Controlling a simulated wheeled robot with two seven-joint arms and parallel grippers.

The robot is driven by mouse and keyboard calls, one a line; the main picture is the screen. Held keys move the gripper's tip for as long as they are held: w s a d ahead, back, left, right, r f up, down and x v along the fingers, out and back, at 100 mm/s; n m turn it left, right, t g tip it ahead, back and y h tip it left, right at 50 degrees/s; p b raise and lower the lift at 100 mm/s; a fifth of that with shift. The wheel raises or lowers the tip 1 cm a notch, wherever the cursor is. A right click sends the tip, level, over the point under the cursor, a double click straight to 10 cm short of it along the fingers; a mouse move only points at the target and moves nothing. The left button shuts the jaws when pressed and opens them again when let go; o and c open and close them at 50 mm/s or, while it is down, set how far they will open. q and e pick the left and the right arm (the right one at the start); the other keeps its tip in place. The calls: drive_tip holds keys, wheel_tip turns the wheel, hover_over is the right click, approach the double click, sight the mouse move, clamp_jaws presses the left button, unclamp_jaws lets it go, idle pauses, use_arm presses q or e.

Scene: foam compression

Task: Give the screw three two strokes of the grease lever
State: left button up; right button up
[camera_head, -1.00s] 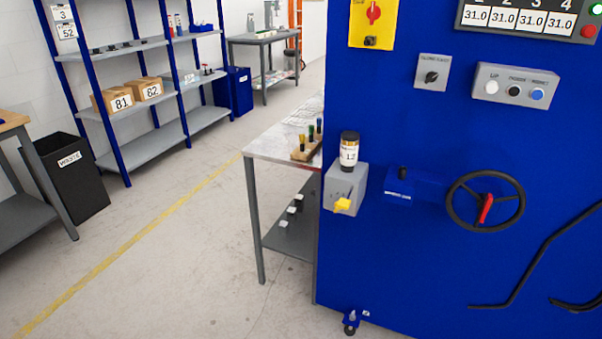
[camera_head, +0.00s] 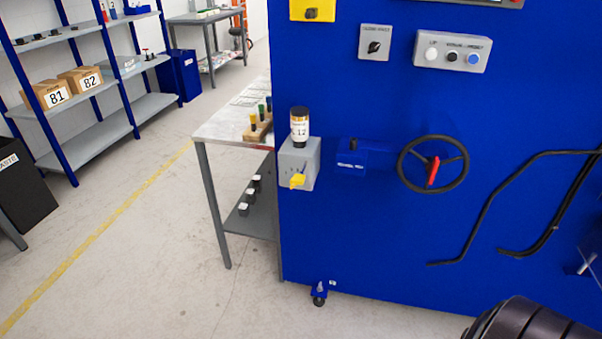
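The grease unit (camera_head: 299,163) is a grey box on the left edge of the blue machine front. A dark-capped grease cartridge (camera_head: 299,127) with a label, partly readable as 12, stands upright on top of it. A yellow lever (camera_head: 297,181) sticks out of the box's front, low down. No screw that I can identify is in view. Neither gripper shows. A dark rounded part at the bottom right looks like one of my arm links, well away from the lever.
The blue machine (camera_head: 360,230) carries a black handwheel (camera_head: 433,164) with a red handle, a button box (camera_head: 451,52) and bent black bars (camera_head: 490,195). A grey table (camera_head: 225,130) stands left of the grease unit. Open floor (camera_head: 150,250) lies in front. Shelves (camera_head: 90,150) stand at the left.

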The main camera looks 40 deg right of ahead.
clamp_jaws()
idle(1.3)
